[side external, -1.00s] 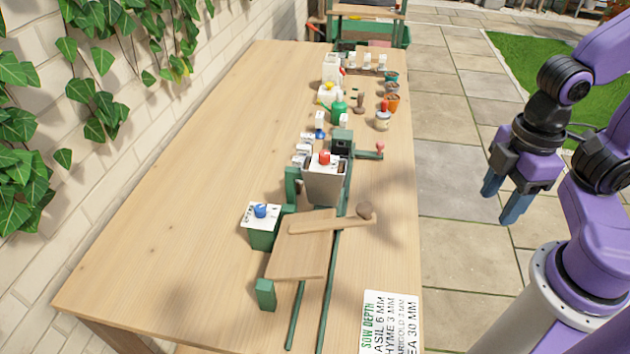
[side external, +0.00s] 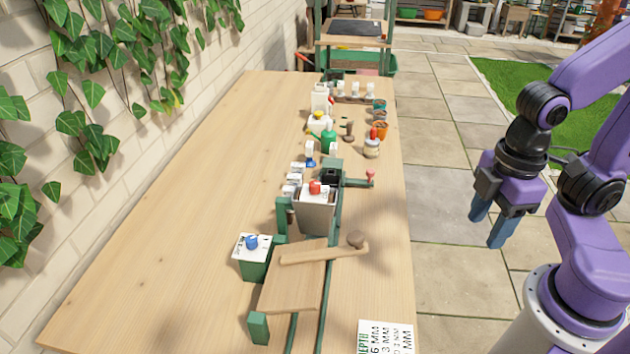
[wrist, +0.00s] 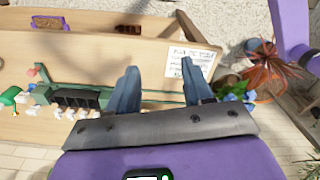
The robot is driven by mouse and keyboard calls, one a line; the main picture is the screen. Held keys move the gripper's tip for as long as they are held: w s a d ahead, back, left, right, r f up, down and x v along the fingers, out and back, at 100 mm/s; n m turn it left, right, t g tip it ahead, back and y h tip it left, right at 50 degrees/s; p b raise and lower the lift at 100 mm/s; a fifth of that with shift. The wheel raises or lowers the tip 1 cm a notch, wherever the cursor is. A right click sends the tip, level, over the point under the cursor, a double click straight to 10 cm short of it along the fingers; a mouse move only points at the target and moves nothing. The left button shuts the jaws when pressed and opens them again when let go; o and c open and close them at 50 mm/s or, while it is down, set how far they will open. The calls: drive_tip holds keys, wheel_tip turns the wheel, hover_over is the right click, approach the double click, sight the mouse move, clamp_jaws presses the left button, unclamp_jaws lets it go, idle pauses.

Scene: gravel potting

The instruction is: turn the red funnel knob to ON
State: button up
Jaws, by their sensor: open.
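The red funnel knob (side external: 315,187) sits on the white top plate of a grey funnel box (side external: 316,212) near the middle of the bench. Its pointer and the plate's marks are too small to read. My gripper (side external: 490,228) is open and empty, off to the right of the bench and well apart from the knob. In the wrist view my gripper (wrist: 160,92) shows its two blue-grey fingers spread with nothing between them. I cannot make out the red knob in the wrist view.
A blue knob (side external: 251,242) tops a green box (side external: 252,262) left of a wooden board (side external: 290,285) with a paddle-like lever (side external: 320,254). A small red-tipped crank (side external: 370,176) juts right. Bottles and pots crowd the far end. The bench's left side is clear.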

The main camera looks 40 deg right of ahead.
drive_tip(key=w+a+r+m, duration=0.3)
drive_tip(key=w+a+r, duration=0.15)
drive_tip(key=w, duration=0.25)
drive_tip(key=w+a+r+m, duration=0.3)
drive_tip(key=w+a, duration=0.2)
drive_tip(key=w, duration=0.3)
wheel_tip(320, 180, up, 6)
drive_tip(key=m, duration=0.6)
hover_over(315, 183)
wheel_tip(315, 183, down, 18)
drive_tip(key=shift+r, duration=0.15)
clamp_jaws()
